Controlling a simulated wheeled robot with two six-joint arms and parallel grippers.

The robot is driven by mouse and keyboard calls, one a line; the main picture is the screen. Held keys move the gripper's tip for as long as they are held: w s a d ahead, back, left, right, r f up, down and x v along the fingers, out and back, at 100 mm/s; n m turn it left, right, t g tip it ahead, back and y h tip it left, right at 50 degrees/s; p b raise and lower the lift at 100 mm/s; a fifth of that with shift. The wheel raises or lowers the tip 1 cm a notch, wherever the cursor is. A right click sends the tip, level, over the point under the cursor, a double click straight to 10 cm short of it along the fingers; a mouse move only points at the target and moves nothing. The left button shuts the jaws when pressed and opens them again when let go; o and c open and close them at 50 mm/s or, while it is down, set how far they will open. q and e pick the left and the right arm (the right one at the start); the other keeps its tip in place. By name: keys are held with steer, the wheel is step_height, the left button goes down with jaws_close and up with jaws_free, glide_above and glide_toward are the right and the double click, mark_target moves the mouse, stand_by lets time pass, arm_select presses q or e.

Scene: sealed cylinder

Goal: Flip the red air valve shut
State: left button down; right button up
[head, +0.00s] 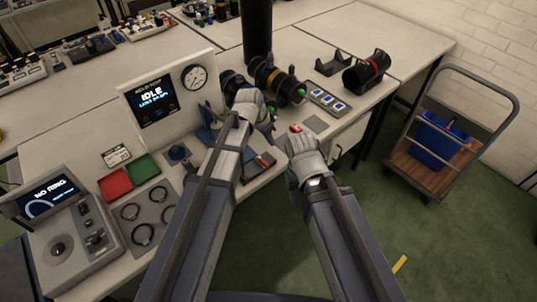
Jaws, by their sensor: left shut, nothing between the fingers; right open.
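A small red part (295,128) shows at the tips of my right gripper (293,138). Another small red piece (265,160) shows low on the bench between my two arms. I cannot tell which of them is the air valve, or how it is turned. My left gripper (266,119) is shut and empty, in front of a black cylinder (232,84) at the rig, and partly hides what is behind it. My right gripper is open near the front edge of the bench; its fingers are small in the picture, and contact is unclear.
A dark cylinder with an orange band (272,78) lies beyond my grippers. Red (115,184) and green trays sit left. A trolley (410,165) stands on the right.

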mark_target(263, 162)
arm_select(q)
steer(key=b+x, duration=0.9)
steer(key=x, duration=0.1)
steer(key=shift+b, duration=0.35)
steer(key=shift+s+a+f, duration=0.1)
steer(key=shift+s+f, duration=0.1)
steer(key=s+a, duration=0.2)
steer(key=shift+s+a+r, duration=0.2)
steer(key=shift+a+r, duration=0.05)
